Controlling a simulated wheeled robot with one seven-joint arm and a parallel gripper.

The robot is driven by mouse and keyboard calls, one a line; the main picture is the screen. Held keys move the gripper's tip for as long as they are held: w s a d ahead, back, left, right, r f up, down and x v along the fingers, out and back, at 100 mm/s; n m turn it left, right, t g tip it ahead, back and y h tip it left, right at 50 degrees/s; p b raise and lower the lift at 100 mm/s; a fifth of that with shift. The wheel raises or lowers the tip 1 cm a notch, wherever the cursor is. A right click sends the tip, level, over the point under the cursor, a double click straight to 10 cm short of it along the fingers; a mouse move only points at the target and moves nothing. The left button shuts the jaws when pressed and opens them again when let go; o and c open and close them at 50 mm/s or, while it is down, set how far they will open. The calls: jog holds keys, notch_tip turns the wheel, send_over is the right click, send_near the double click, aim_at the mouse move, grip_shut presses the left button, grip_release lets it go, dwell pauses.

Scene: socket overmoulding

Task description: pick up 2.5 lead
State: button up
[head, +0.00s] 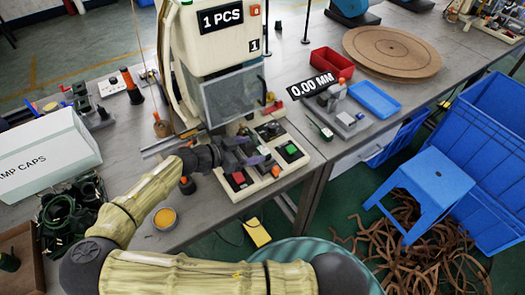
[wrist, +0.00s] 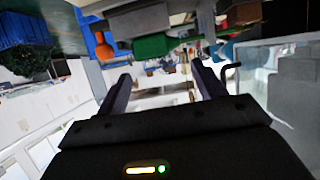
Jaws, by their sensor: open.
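My gripper (head: 250,150) is in front of the moulding machine (head: 222,40), over its base with the red and green buttons. In the wrist view the two dark fingers of my gripper (wrist: 160,72) stand wide apart with nothing held between them. No lead can be made out as the 2.5 one. A tangle of dark green and black leads (head: 72,212) lies on the bench at the left. A small dark green piece with a lead (head: 325,132) lies near the 0.00 MM gauge (head: 345,115). The wrist view is tilted and blurred beyond the fingers.
The white AMP CAPS box (head: 45,155) stands at the left, with a brown tray (head: 20,255) in front. A yellow-orange tin (head: 165,218) sits near the bench edge. A red bin (head: 332,65) and blue tray (head: 375,99) stand right. A blue stool (head: 435,180) is on the floor.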

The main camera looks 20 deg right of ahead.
aim_at(265, 150)
jog(key=x, duration=0.5)
jog(key=shift+s+f+p, duration=0.25)
jog(key=shift+s+p, duration=0.1)
jog(key=shift+p, duration=0.05)
jog(key=c, duration=1.1)
notch_tip(265, 150, up, 10)
jog(key=shift+r, duration=0.1)
jog(key=shift+c, duration=0.2)
